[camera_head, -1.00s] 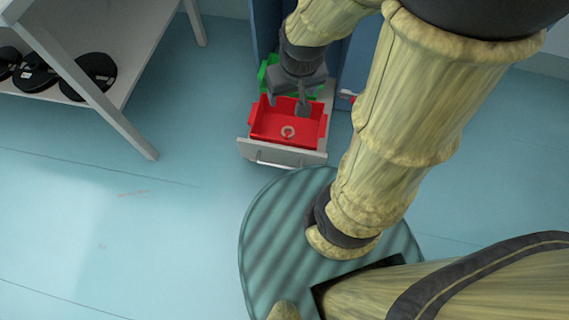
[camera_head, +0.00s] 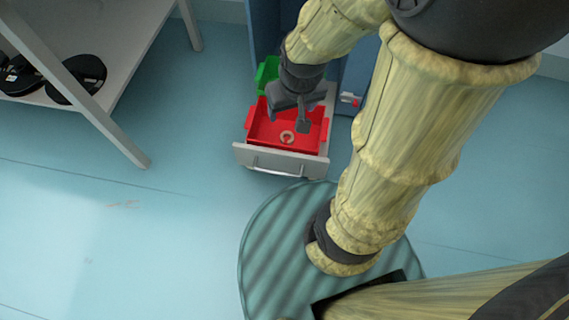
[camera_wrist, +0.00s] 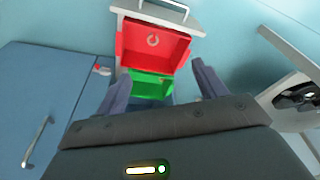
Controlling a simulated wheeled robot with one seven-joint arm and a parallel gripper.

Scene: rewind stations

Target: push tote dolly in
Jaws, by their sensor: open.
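The tote dolly (camera_head: 244,157) is a pale, drawer-like carrier with a bar handle (camera_head: 282,171) on its front. It stands pulled out from the blue cabinet. A red tote (camera_head: 257,131) sits in its front part, with a pale ring (camera_head: 287,136) inside. A green tote (camera_head: 263,75) sits behind, partly hidden by my arm. My gripper (camera_head: 287,118) is open and empty, appearing over the red tote; its exact height is unclear. In the wrist view, the red tote (camera_wrist: 132,48), green tote (camera_wrist: 148,85) and handle (camera_wrist: 166,6) show beyond my spread fingers (camera_wrist: 160,72).
The blue cabinet (camera_head: 357,78) stands behind, with a small red-and-white fitting (camera_head: 349,99). It also shows in the wrist view with a door handle (camera_wrist: 37,141). A white shelf (camera_head: 128,50) with black round items (camera_head: 85,78) stands at the left. The floor at left is clear.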

